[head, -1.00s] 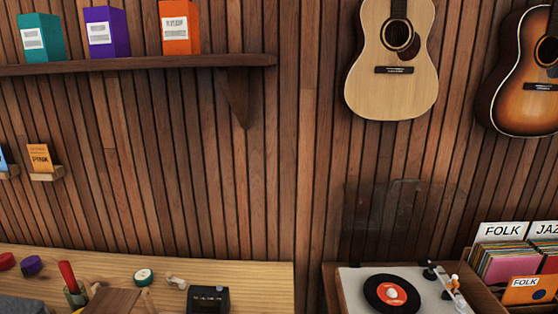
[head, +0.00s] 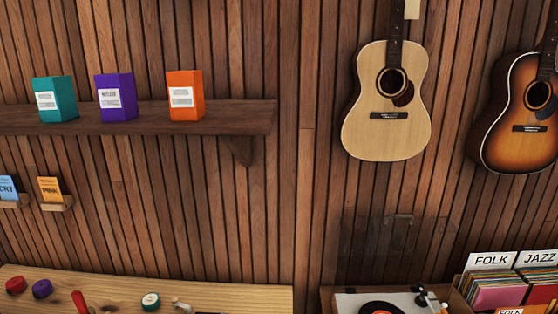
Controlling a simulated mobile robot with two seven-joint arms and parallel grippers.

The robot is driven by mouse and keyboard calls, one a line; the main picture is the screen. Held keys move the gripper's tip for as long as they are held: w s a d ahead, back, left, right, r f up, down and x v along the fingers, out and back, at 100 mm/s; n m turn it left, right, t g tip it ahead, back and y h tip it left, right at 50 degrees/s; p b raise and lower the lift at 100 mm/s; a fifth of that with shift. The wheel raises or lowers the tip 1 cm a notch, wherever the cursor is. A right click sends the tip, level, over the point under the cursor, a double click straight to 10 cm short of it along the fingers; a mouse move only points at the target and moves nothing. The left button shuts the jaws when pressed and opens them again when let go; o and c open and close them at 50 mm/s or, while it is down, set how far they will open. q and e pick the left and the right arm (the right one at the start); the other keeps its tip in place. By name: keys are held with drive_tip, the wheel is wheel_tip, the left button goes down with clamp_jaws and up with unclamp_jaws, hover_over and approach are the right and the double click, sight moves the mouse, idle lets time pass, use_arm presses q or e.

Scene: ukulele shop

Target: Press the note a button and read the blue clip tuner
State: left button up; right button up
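No blue clip tuner can be made out, and no button marked as note A can be read. On the wooden workbench (head: 240,297) at the lower left lie a small round green item with a pale top (head: 150,300), a red one (head: 16,285) and a purple one (head: 42,289). A pale peg-like piece (head: 181,305) lies right of the green one. I cannot tell whether any of these is a button. The front of the bench is cut off by the bottom edge. Neither of my grippers is in view.
A red handle (head: 80,301) stands up from the bench. A shelf (head: 225,119) holds teal, purple and orange boxes. Two guitars (head: 386,105) (head: 520,115) hang at the right, above a record player (head: 345,300) and a record crate (head: 462,282).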

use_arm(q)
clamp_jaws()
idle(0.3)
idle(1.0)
